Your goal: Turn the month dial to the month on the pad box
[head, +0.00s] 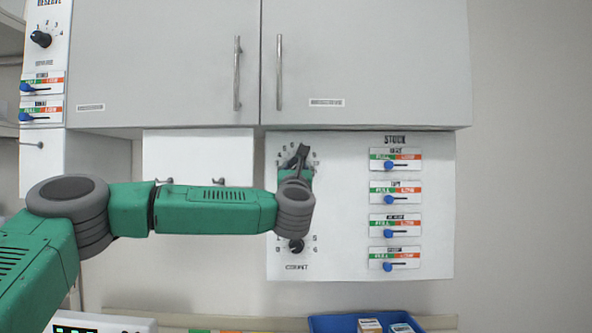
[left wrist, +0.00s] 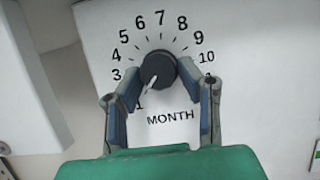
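The month dial, a black knob with a white pointer (left wrist: 158,70), is on a white panel above the printed word MONTH. Its pointer aims down and left, close to the 1. Numbers 3 to 10 are readable; some lower ones are hidden behind the fingers. My left gripper (left wrist: 158,72) has one fingertip on each side of the knob; whether they press on it is unclear. In the head view the left gripper (head: 299,160) is at the panel's upper left and hides most of this dial. No pad box can be identified for certain. My right gripper is not in view.
A blue tray (head: 330,324) holds small boxes (head: 370,326) with unreadable print. A lower dial (head: 296,245) and several STOCK sliders (head: 388,165) share the panel. Grey cabinets (head: 365,60) overhang it. A similar panel (head: 42,60) is at left.

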